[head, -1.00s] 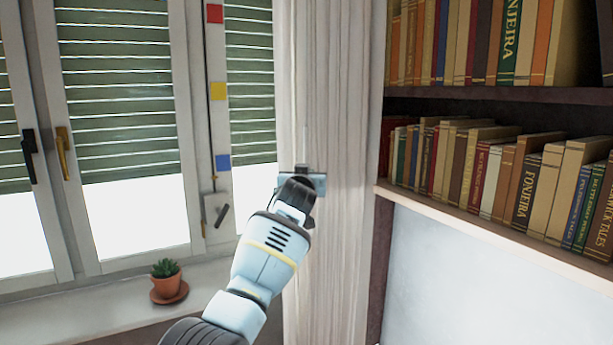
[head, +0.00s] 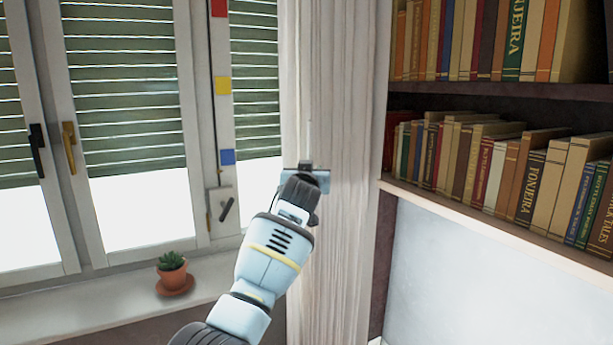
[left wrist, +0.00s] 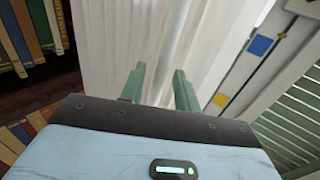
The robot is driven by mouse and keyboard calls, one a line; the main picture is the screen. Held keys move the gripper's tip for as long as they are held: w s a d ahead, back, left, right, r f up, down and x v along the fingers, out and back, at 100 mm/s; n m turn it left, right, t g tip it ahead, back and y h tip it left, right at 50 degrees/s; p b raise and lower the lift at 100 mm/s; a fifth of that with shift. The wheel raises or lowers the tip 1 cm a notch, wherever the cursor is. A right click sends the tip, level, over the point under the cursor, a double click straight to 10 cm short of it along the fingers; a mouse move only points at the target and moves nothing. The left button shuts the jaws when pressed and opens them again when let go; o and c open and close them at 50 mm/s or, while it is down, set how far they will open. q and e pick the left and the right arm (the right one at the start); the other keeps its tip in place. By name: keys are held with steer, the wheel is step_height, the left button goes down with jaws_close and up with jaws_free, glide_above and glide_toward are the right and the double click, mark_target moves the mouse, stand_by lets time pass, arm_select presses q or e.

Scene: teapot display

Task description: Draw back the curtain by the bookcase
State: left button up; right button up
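The pale, whitish curtain (head: 345,90) hangs in long vertical folds between the window and the bookcase (head: 480,215), in the middle of the head view. In the left wrist view the curtain (left wrist: 150,40) fills the upper middle. My left gripper (head: 307,172) is at the curtain, about level with the lower row of books. Its two green fingers (left wrist: 159,88) stand apart in the left wrist view, pointing at the curtain, with pale cloth showing between them. I cannot tell whether the fingertips touch the cloth. My right gripper is not in view.
A window (head: 130,130) with green slatted shutters is to the left. A crank handle (head: 222,208) is mounted on its frame beside the curtain. A potted succulent (head: 172,268) stands on the sill (head: 90,315). Books (head: 490,165) fill the shelves at the right.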

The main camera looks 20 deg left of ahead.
arm_select(q)
steer(key=v, duration=0.6)
steer(key=shift+p, duration=0.4)
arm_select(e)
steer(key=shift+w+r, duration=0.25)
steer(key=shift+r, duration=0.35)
arm_select(q)
steer(key=shift+s+r, duration=0.1)
steer(key=shift+r, duration=0.05)
